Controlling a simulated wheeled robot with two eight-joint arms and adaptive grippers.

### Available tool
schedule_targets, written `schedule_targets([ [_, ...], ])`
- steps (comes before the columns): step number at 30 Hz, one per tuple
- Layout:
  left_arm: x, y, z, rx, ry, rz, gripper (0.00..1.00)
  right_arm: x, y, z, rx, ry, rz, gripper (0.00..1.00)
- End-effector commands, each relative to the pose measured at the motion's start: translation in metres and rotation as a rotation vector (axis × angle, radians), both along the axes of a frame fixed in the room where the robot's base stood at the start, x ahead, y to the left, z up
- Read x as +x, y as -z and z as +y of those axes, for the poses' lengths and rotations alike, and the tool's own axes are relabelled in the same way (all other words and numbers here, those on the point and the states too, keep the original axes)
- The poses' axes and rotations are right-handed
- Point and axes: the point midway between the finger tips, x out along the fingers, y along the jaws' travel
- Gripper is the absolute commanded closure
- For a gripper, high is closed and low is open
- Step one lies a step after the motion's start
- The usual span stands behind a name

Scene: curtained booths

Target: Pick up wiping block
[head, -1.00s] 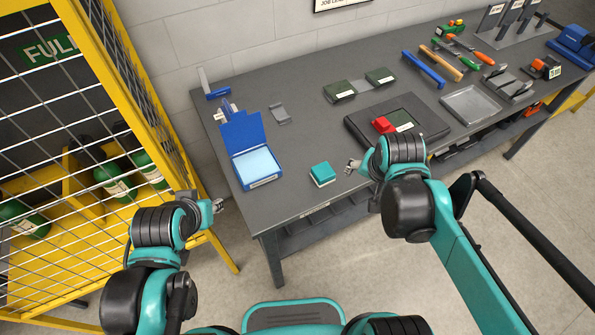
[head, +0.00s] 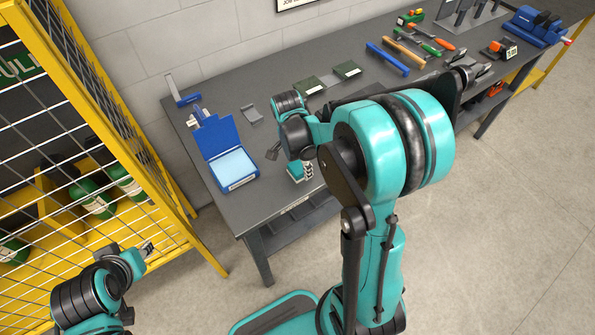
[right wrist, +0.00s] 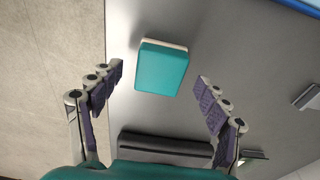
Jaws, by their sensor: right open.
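The wiping block, a teal block with a pale underside (head: 294,176), lies on the grey bench near its front edge, partly hidden by my right gripper. My right gripper (head: 290,161) hangs over the block with its fingers spread. In the right wrist view the block (right wrist: 161,68) lies ahead between the fingertips of the open gripper (right wrist: 159,77), with a gap on both sides. My left gripper (head: 147,248) is at the lower left, away from the bench and near the yellow cage; its opening is too small to judge.
An open blue case with a pale pad (head: 232,186) stands left of the block. A grey bracket (head: 251,117) and green boxes (head: 309,86) lie farther back. Hand tools (head: 388,59) lie at the right. A yellow mesh cage (head: 75,55) borders the left.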

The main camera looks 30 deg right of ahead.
Motion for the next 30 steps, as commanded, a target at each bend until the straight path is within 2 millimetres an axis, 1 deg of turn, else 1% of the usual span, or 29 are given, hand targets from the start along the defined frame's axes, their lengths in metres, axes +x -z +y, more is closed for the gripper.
schedule_targets([
  [1,0.0,0.007,0.0,0.0,0.0,0.0,0.68,0.0,0.012,-0.001,0.0,0.0,0.0,0.24],
  [4,0.0,0.01,0.0,0.0,0.0,0.0,0.68,0.001,0.022,-0.003,0.0,-0.001,-0.001,0.24],
  [7,0.0,0.01,0.0,0.0,0.0,0.0,0.68,0.0,0.026,-0.003,0.0,-0.001,-0.001,0.24],
  [13,0.0,0.009,0.0,0.0,0.0,0.0,0.68,0.0,0.025,-0.003,0.0,-0.002,-0.001,0.24],
  [19,0.0,0.009,0.0,0.0,0.0,0.0,0.68,0.0,0.025,-0.003,0.0,-0.002,-0.001,0.77],
  [20,0.0,0.009,0.0,0.0,0.0,0.0,0.68,0.0,0.025,-0.003,0.0,-0.002,-0.001,0.78],
  [30,0.0,0.008,0.0,0.0,0.0,0.0,0.68,0.0,0.023,-0.003,0.0,-0.002,-0.001,0.78],
])
